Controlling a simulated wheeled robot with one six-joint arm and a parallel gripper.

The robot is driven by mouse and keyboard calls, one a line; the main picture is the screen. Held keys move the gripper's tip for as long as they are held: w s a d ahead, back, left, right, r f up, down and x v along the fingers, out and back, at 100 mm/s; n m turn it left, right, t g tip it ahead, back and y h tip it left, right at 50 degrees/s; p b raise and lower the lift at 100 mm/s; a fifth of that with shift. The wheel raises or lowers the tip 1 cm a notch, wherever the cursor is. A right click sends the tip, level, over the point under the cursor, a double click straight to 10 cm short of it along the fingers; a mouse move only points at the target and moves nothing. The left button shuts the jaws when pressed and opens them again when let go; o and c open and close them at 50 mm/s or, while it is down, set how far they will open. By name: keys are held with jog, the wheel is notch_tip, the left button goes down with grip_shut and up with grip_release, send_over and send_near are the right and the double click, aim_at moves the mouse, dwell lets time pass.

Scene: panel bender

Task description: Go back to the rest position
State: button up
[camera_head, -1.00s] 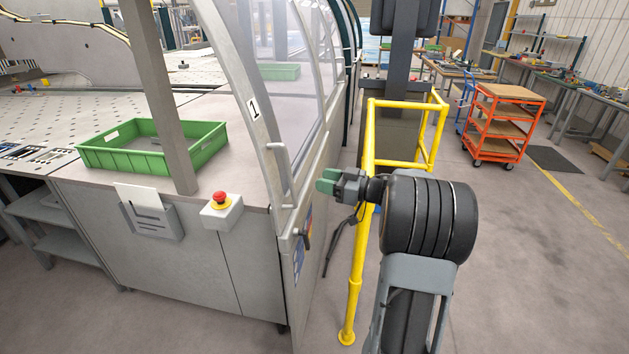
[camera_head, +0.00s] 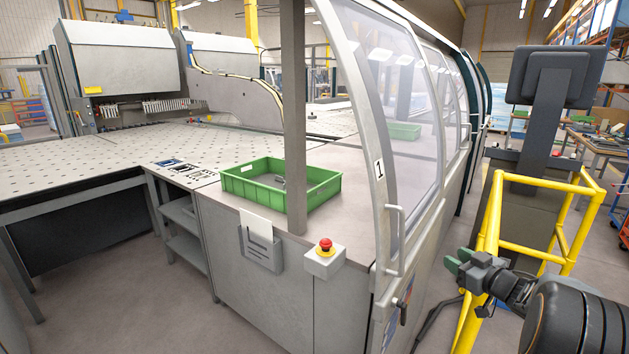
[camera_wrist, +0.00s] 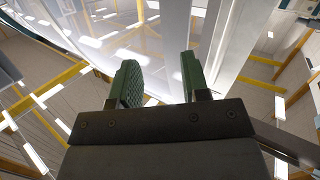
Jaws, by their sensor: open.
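My gripper (camera_head: 459,262) is at the lower right of the head view, in front of the yellow guard rail and to the right of the machine's door edge. In the wrist view its two green fingers (camera_wrist: 161,82) stand apart with nothing between them. The wrist view looks up past the fingers at the clear door panel, a light frame post and the roof lights. My black arm link fills the lower right corner of the head view.
The yellow guard rail (camera_head: 546,183) stands close behind my gripper. The machine door (camera_head: 400,90) has a handle. A green bin (camera_head: 322,192) and a red emergency button (camera_head: 325,246) are on the machine's worktop. A dark monitor stand (camera_head: 540,115) rises behind the rail. Floor is clear at lower left.

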jog(key=s+d+f+m+g+h, duration=0.1)
jog(key=d+f+m+h, duration=0.25)
jog(key=d+h, duration=0.35)
jog(key=s+a+f+m+g+h, duration=0.2)
jog(key=s+a+m+g+h, duration=0.3)
jog(key=s, duration=0.3)
jog(key=s+a+g+y, duration=0.1)
jog(key=s+a+y, duration=0.1)
jog(key=s+a, duration=0.3)
jog(key=s+a+r+n+g+y, duration=0.1)
jog(key=s+a, duration=0.3)
jog(key=a, duration=0.7)
jog(key=s+a+r+n+g+y, duration=0.1)
jog(key=s+a+g+y, duration=0.2)
jog(key=s+a, duration=0.2)
jog(key=shift+s+a+r, duration=0.15)
jog(key=shift+s+a, duration=0.15)
jog(key=shift+a, duration=1.3)
